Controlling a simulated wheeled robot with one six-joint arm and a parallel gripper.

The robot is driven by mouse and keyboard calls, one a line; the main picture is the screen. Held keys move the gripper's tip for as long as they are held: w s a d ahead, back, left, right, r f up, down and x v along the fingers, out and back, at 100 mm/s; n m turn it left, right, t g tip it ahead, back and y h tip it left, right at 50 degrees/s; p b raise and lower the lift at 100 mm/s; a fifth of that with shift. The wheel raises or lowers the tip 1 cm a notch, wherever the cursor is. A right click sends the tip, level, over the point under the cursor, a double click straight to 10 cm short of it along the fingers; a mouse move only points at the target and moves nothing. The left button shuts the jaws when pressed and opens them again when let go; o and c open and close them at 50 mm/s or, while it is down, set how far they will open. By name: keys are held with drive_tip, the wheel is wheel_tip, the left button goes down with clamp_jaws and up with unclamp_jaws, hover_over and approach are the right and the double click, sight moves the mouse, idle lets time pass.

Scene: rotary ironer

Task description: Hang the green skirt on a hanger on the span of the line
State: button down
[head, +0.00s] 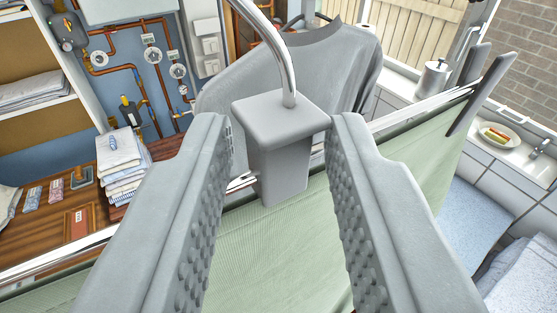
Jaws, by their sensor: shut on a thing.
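My gripper (281,130) is shut on the grey block of the hanger (281,118), with one finger on each side of it. The hanger's shiny hook rises from the block and its top runs out of the picture. The hanger's metal bar (418,106) runs slanting across the view, with grey clips (482,88) at its right end. The green skirt (270,250) hangs below the bar, spread wide; its lower part is cut off by the picture edge and my fingers. I cannot make out the line in this view.
A grey long-sleeved garment (325,65) hangs just behind the hanger. A wooden counter at left holds a stack of folded cloths (120,165). At right are a counter with a metal pot (433,78), a plate of food (498,136) and a blue surface (480,225).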

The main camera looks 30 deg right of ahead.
drive_tip(key=d, duration=0.7)
drive_tip(key=shift+w+d, duration=0.15)
drive_tip(key=shift+w, duration=0.2)
idle(1.4)
